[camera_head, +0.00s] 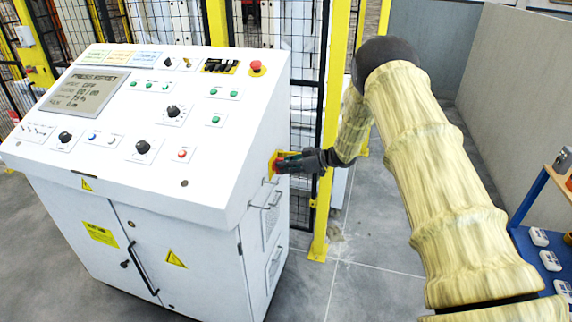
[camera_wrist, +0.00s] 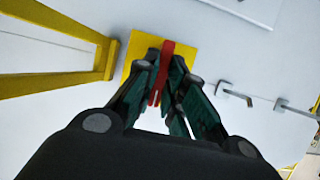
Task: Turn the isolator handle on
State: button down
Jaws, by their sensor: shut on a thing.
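The isolator handle (camera_wrist: 165,62) is a red bar on a yellow square plate (camera_wrist: 187,44), on the side wall of the white control cabinet (camera_head: 203,185). In the wrist view the bar runs nearly straight up and down, leaning slightly. My gripper (camera_wrist: 163,88) has its fingers on either side of the red handle and is shut on it. In the head view my gripper (camera_head: 285,163) reaches the cabinet's right side from the right and hides much of the handle.
Metal pull handles (camera_head: 268,200) stick out of the cabinet side just below the isolator. A yellow fence post (camera_head: 329,130) stands close to my wrist. A blue workbench (camera_head: 535,250) is at the far right. Grey floor (camera_head: 375,260) is open between.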

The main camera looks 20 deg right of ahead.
jog(key=shift+f, duration=0.1)
jog(key=c, duration=1.5)
grip_release()
jog(key=v, duration=1.2)
